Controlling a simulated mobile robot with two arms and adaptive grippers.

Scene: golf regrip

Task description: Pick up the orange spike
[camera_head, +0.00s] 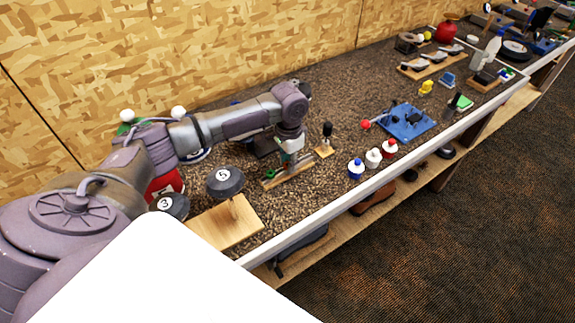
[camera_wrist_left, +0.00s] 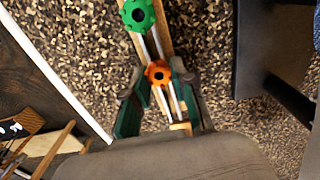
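The orange spike (camera_wrist_left: 157,73) shows in the left wrist view as an orange, knobbed round piece on a narrow wooden rack with light rods. My left gripper (camera_wrist_left: 158,80) has its two dark green fingers spread, one on each side of the orange spike, with small gaps visible. A similar green spike (camera_wrist_left: 138,14) sits further along the rack. In the head view my left gripper (camera_head: 291,160) points down over the wooden rack (camera_head: 298,174), and the orange spike is too hidden there to make out. My right gripper is not in view.
A wooden block with dark numbered club heads (camera_head: 225,181) stands near the front left. A small wooden stand with a black-handled tool (camera_head: 326,134) is just right of the gripper. Three small bottles (camera_head: 373,158) and a blue board (camera_head: 405,122) are further right.

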